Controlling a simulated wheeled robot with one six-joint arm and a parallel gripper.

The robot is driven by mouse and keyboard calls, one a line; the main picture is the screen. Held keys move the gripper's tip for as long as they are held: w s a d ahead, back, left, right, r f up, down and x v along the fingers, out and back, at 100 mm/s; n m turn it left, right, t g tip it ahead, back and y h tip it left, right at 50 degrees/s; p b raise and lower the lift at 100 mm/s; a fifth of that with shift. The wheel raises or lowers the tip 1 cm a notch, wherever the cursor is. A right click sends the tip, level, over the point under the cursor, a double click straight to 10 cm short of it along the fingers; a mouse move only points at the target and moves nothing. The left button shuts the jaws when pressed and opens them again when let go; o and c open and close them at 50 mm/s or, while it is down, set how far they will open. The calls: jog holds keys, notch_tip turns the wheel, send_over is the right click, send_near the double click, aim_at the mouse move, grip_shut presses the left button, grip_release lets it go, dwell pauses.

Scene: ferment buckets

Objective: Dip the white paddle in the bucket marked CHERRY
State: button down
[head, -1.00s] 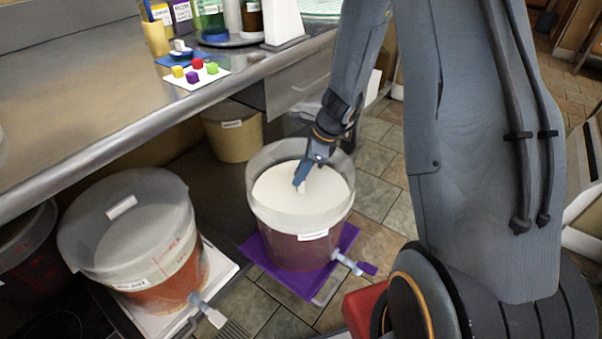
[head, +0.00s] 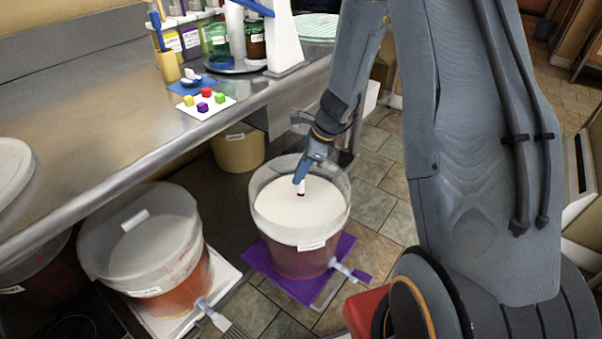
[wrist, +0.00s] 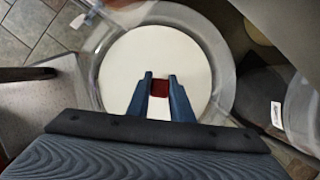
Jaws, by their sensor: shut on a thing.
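My gripper (head: 299,180) is shut on the white paddle (head: 302,186), a short white piece whose lower end shows dark red. The paddle points down over the middle of a clear bucket (head: 298,262) with dark red contents under a flat white surface. In the wrist view my gripper (wrist: 160,78) has a dark red piece between its fingers, over the white disc-like surface. The paddle's end appears just above that surface; exact contact is unclear. The label on this bucket's front is too small to read, so CHERRY cannot be confirmed.
A bucket with orange contents (head: 160,290) stands to the left on a white mat. The dark red bucket stands on a purple mat (head: 343,246), its tap facing front right. A tan bucket (head: 238,150) is behind. The steel counter (head: 90,130) runs alongside.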

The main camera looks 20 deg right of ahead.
jog(key=shift+r+p, duration=3.65)
jog(key=shift+r, duration=0.2)
